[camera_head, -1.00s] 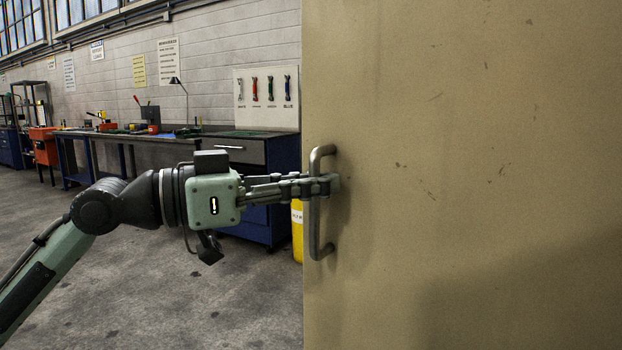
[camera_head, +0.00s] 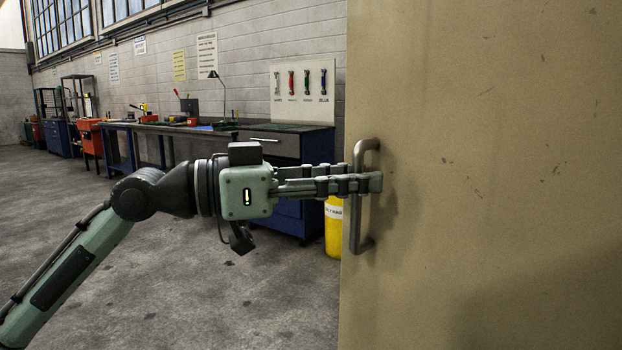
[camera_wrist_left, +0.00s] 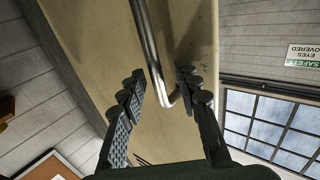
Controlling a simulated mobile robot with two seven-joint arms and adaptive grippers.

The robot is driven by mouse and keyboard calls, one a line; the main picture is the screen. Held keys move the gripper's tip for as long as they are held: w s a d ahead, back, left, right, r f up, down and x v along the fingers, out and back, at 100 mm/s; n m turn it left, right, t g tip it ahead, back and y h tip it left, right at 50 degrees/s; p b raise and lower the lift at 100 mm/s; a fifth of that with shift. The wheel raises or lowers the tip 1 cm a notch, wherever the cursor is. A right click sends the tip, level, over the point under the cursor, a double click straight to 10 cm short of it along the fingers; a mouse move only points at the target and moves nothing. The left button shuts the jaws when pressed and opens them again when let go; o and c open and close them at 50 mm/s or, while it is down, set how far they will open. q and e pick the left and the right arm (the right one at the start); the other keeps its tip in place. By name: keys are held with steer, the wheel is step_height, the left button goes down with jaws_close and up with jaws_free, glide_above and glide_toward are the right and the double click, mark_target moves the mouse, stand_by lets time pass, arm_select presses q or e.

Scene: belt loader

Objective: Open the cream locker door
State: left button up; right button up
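The cream locker door (camera_head: 520,120) fills the right of the head view, and its upright left edge shows. A grey metal bar handle (camera_head: 357,225) stands off the door near that edge. My left gripper (camera_head: 376,182) reaches in from the left at about mid-height of the handle. In the left wrist view my left gripper (camera_wrist_left: 161,76) has its two fingers apart, with the handle (camera_wrist_left: 151,45) running between them and a gap showing beside the bar. The door (camera_wrist_left: 100,45) lies behind them. I cannot tell whether the door is ajar. My right gripper is not in view.
A workbench (camera_head: 290,147) with a blue cabinet stands behind my left arm. A yellow cylinder (camera_head: 334,235) stands beside the door's edge, partly hidden. A tool board (camera_head: 302,92) hangs on the wall. The grey floor (camera_head: 190,295) at left is clear.

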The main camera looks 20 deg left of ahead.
arm_select(q)
steer(key=v, duration=1.1)
steer(key=w+a+f+n+y, duration=0.2)
steer(key=w+f+n+y, duration=0.1)
steer(key=f, duration=0.8)
steer(key=w+a+f+n+y, duration=0.2)
steer(key=w+a+f+y, duration=0.1)
steer(key=f, duration=0.7)
steer(key=w+a+f+n+y, duration=0.2)
steer(key=w+f+n+y, duration=0.1)
steer(key=f, duration=0.8)
steer(key=s+a+f+n+g+y, duration=0.1)
steer(key=s+f+y, duration=0.15)
steer(key=f, duration=0.65)
steer(key=s+a+f+g+y, duration=0.1)
steer(key=s+f, duration=0.2)
steer(key=f, duration=0.6)
steer(key=s+d+f+g+y, duration=0.1)
steer(key=s+f+g+y, duration=0.3)
steer(key=s+f, duration=1.2)
steer(key=shift+s+f+n+g, duration=0.2)
steer(key=shift+f+n+g, duration=0.2)
steer(key=shift+f, duration=0.05)
steer(key=shift+d, duration=0.1)
